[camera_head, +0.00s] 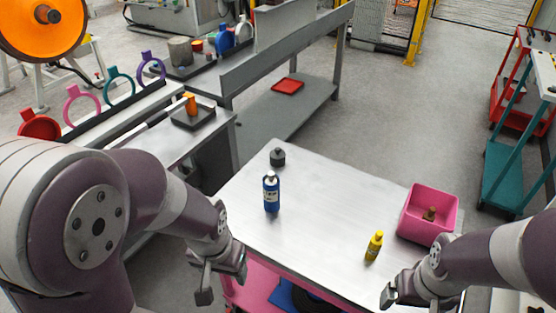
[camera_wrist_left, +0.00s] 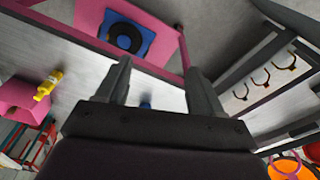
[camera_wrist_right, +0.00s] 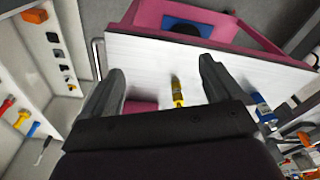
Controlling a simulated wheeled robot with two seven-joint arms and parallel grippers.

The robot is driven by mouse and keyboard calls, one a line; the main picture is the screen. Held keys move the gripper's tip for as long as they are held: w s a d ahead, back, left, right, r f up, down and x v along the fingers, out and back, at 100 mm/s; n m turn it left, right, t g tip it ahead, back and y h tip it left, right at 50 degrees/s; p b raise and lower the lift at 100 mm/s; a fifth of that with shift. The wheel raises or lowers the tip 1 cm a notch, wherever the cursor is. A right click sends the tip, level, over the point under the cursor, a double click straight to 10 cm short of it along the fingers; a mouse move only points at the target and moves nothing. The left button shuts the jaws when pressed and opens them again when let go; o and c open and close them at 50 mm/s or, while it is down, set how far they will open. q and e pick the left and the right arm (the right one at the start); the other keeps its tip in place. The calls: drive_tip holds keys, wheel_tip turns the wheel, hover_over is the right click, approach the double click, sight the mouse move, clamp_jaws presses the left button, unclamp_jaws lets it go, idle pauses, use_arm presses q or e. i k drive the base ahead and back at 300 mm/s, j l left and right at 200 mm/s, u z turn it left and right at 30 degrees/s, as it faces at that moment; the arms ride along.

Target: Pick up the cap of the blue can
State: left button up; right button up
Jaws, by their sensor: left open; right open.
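The blue can (camera_head: 271,195) stands upright on the metal tabletop of the cart. Its small pale cap (camera_head: 269,175) is at its top. The can also shows at the right of the right wrist view (camera_wrist_right: 262,108), and a small blue part, probably the can, shows between the fingers in the left wrist view (camera_wrist_left: 146,102). My left gripper (camera_head: 220,280) is open and empty, in front and left of the can, apart from it. My right gripper (camera_head: 408,300) is open and empty near the table's front right, with a yellow bottle (camera_wrist_right: 177,90) seen between its fingers.
The yellow bottle (camera_head: 374,246) stands right of the can, and a pink bin (camera_head: 412,232) holding a small brownish item is beyond it. A dark grey round object (camera_head: 277,157) sits behind the can.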

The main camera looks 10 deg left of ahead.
sight(277, 155)
drive_tip(key=i+j+z, duration=0.1)
drive_tip(key=j+z, duration=0.15)
drive_tip(key=z, duration=0.15)
drive_tip(key=j+z, duration=0.6)
drive_tip(key=z, duration=0.2)
drive_tip(key=j+z, duration=0.1)
drive_tip(key=j, duration=1.05)
drive_tip(key=j+z, duration=0.15)
drive_tip(key=j, duration=1.05)
